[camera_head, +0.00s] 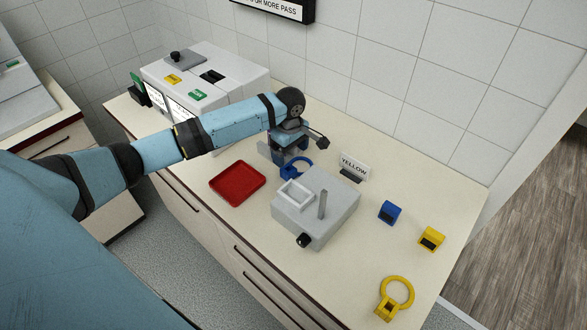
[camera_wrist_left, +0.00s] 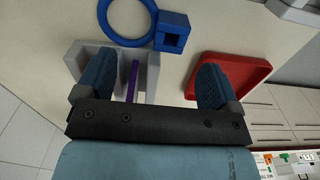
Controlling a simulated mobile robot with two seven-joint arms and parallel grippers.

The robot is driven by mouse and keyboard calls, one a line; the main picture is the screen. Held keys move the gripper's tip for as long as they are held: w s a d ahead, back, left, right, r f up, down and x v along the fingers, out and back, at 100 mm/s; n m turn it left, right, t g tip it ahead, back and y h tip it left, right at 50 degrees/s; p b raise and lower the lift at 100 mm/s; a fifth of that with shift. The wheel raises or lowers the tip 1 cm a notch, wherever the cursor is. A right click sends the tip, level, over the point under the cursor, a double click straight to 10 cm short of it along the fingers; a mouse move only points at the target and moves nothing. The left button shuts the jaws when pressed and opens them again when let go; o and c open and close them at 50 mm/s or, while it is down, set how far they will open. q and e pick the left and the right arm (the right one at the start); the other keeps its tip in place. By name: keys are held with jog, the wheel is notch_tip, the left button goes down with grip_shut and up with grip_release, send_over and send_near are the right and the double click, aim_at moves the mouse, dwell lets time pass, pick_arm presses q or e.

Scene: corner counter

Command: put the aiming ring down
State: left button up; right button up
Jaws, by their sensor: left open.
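A yellow aiming ring (camera_head: 409,284) with a yellow block lies at the front right. My right gripper is out of view.
A red tray (camera_head: 237,201) lies left of the grey box (camera_head: 335,210) with a lever. A grey holder with a purple plate (camera_wrist_left: 133,80) stands by my left finger. A YELLOW sign (camera_head: 353,165), blue block (camera_head: 389,213) and yellow block (camera_head: 431,238) stand to the right.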

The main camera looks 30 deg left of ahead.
aim_at(290, 169)
pick_arm(q)
jog(key=shift+s+d+f+p, duration=0.15)
jog(key=shift+f+p, duration=0.1)
jog(key=shift+f, duration=1.55)
jog(key=shift+s+f+p, duration=0.1)
jog(key=shift+f+p, duration=0.1)
jog(key=shift+f, duration=1.55)
jog(key=c, duration=0.9)
jog(key=shift+c, duration=0.4)
jog(key=shift+r, duration=0.2)
notch_tip(290, 169, up, 20)
jog(key=b, duration=0.1)
